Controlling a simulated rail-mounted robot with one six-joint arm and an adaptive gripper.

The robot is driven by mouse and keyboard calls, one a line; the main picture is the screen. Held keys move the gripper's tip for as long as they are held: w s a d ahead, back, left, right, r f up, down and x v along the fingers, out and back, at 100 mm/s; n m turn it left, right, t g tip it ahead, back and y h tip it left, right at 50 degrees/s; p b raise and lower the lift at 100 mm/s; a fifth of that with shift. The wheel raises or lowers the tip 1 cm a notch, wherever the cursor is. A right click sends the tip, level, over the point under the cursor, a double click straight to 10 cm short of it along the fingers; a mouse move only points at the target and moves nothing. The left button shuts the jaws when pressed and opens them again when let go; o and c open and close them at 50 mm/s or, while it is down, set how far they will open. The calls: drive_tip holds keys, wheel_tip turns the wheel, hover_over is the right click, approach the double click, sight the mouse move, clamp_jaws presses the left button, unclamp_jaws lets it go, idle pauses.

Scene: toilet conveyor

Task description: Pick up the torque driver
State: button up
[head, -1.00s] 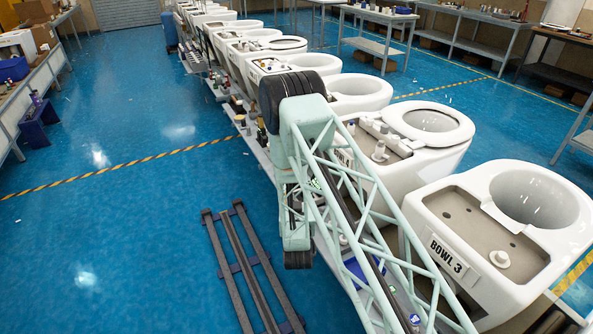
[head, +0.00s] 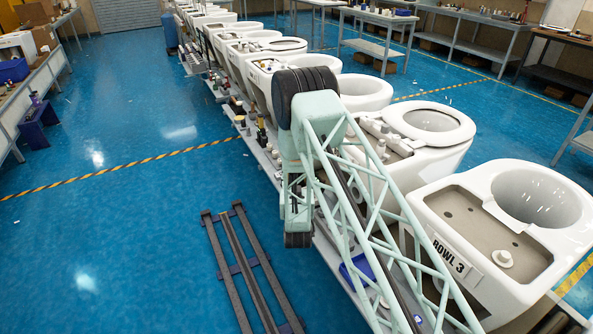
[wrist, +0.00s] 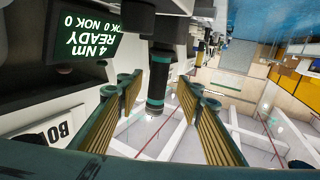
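My gripper (wrist: 161,88) is open, with one ribbed finger on each side of the driver in the picture. Gaps show on both sides, and neither finger visibly touches it. I cannot tell whether the driver is between the fingertips or just beyond them. In the head view my arm hides the gripper and the driver.
A display (wrist: 85,30) reading 4 Nm READY, upside down, is at the upper left of the wrist view. A partitioned pale tray or shelf (wrist: 235,130) lies beyond the fingers. In the head view, white bowls (head: 490,215) line the conveyor; blue floor (head: 120,230) is open at left.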

drive_tip(key=shift+w, duration=0.1)
drive_tip(key=shift+w+a+b, duration=0.1)
drive_tip(key=shift+w+b, duration=0.7)
drive_tip(key=shift+w, duration=1.7)
drive_tip(key=shift+c, duration=0.9)
drive_tip(key=shift+r, duration=0.1)
drive_tip(key=c, duration=0.8)
